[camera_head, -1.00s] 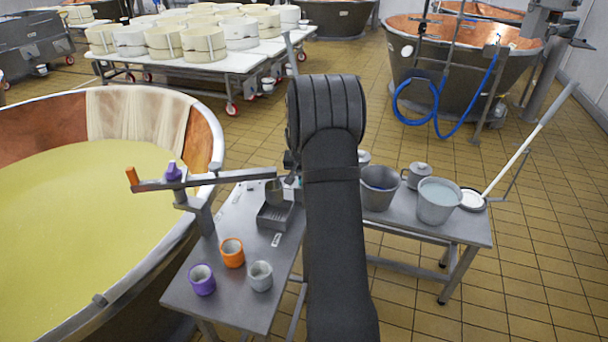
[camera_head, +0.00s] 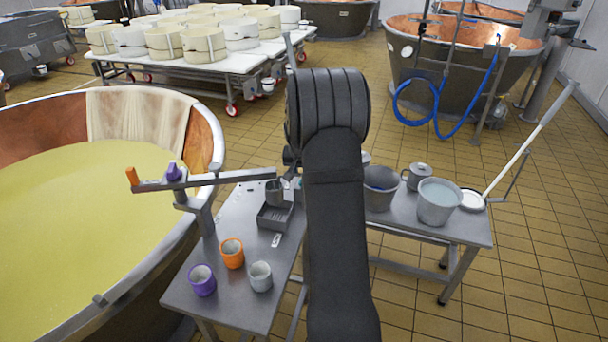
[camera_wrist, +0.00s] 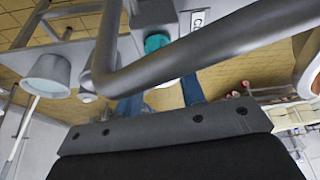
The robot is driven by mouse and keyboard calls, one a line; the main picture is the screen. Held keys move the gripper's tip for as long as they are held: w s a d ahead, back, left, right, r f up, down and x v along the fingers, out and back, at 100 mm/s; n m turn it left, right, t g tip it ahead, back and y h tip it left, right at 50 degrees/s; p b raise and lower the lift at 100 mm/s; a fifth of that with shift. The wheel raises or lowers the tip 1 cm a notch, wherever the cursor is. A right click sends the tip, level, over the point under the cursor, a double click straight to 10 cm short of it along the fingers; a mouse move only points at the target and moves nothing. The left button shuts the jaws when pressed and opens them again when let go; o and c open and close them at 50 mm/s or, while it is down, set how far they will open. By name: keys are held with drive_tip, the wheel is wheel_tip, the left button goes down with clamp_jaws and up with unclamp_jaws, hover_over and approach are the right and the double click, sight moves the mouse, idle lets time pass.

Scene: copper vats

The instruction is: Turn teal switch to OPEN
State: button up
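The teal switch (camera_wrist: 157,42) shows in the wrist view as a round teal knob under a grey housing, beside a white label (camera_wrist: 197,18) of which only the start of the lettering shows. My gripper (camera_wrist: 162,92) is in the wrist view with two bluish fingers apart and nothing seen between them. The knob lies just beyond the fingertips, apart from them as far as I can tell. A thick grey bent bar (camera_wrist: 200,45) crosses in front and hides part of this. In the head view my arm hides the gripper and most of the switch area.
A steel table (camera_head: 225,305) holds an orange cup (camera_head: 232,254), a purple cup (camera_head: 202,280), a grey cup (camera_head: 260,276) and a tray (camera_head: 275,216). Buckets (camera_head: 438,202) stand on the right table.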

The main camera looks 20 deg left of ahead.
drive_tip(key=v, duration=1.4)
drive_tip(key=shift+r, duration=0.4)
drive_tip(key=shift+s, duration=0.1)
drive_tip(key=w+a+r+g+h, duration=0.1)
drive_tip(key=w+g, duration=0.3)
drive_tip(key=w, duration=0.3)
drive_tip(key=f, duration=1.7)
drive_tip(key=shift+s+a+f, duration=0.1)
drive_tip(key=shift+s+a, duration=0.1)
drive_tip(key=shift+a, duration=0.05)
